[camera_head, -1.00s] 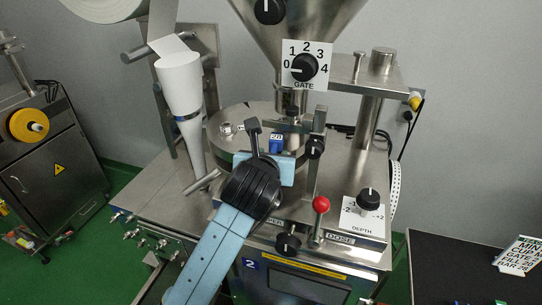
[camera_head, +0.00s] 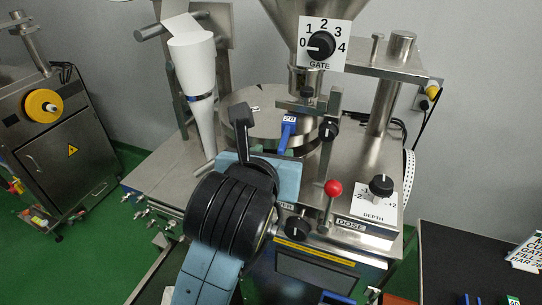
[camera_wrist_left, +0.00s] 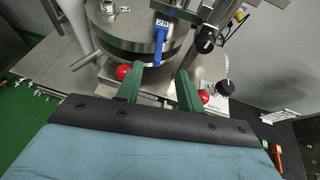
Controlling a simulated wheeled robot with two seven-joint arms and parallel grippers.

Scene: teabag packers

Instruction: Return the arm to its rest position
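My left arm reaches in from the bottom of the head view, with its black wrist joint (camera_head: 232,212) in front of the packing machine. In the left wrist view my left gripper (camera_wrist_left: 160,72) has its two green fingers apart, with nothing held between them. The blue handle also shows in the head view (camera_head: 287,132). The left fingertips are hidden in the head view behind my wrist. My right gripper is in neither view.
The machine carries a gate dial (camera_head: 320,46), a red-knobbed lever (camera_head: 332,188) and a depth knob (camera_head: 381,186). A white paper cone (camera_head: 192,70) hangs at left. A dark table (camera_head: 455,250) is at right. Green floor (camera_head: 75,240) is open at left.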

